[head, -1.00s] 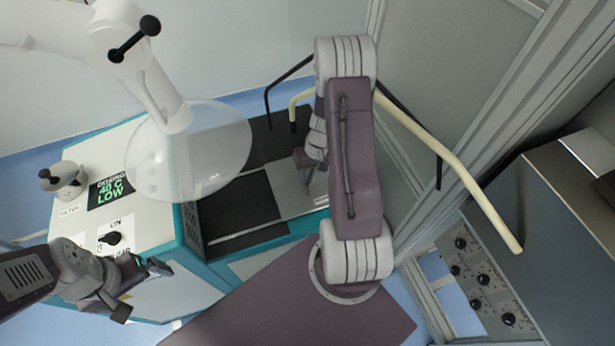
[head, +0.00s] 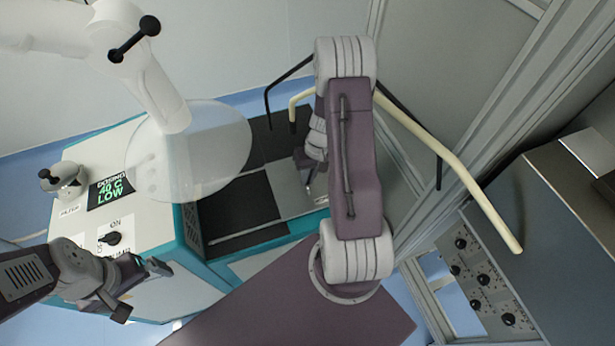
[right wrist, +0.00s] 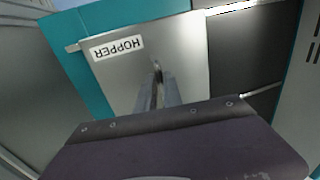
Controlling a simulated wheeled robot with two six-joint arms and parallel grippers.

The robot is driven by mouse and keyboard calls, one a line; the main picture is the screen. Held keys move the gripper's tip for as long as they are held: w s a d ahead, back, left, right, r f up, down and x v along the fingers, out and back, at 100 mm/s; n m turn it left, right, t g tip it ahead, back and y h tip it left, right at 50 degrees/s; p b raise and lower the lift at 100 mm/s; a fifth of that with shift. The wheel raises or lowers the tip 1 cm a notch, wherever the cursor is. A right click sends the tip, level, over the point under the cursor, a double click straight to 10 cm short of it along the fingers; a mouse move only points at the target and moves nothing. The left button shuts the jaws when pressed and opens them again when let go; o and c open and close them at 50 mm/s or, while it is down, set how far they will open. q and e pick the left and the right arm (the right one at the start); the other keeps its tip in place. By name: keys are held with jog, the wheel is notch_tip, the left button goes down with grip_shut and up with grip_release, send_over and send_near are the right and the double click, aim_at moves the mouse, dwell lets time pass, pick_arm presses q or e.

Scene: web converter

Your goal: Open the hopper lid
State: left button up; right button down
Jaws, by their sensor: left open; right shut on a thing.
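The hopper lid (right wrist: 125,75) is a flat grey metal plate with an upside-down HOPPER label in the right wrist view. In the head view the lid (head: 290,203) lies on the teal and white machine, partly hidden by my right arm. My right gripper (right wrist: 157,88) is shut on a small handle (right wrist: 156,66) on the lid. In the head view my right gripper (head: 309,187) is only partly visible beside my arm. The lid looks flat on the machine. My left gripper (head: 143,289) is open and empty at the machine's front left, near the control panel.
A clear round shield (head: 190,150) on a white arm (head: 150,85) hangs over the machine. A knob (head: 112,238) and a green-lettered display (head: 110,190) sit on the left. A cream rail (head: 450,160) and control cabinet (head: 485,290) stand on the right.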

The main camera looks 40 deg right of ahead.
jog(key=w+a, duration=0.1)
jog(key=a, duration=0.3)
jog(key=w+a+b, duration=0.1)
jog(key=a, duration=0.3)
jog(key=w+a, duration=0.2)
jog(key=a, duration=0.2)
jog(key=shift+a+r, duration=0.1)
jog(key=shift+a, duration=0.05)
jog(key=c, duration=1.5)
grip_release()
jog(key=shift+s, duration=0.1)
notch_tip(320, 180, up, 9)
jog(key=d, duration=0.1)
jog(key=shift+s+d+p, duration=0.25)
jog(key=shift+d+p, duration=0.1)
jog(key=shift+p, duration=0.1)
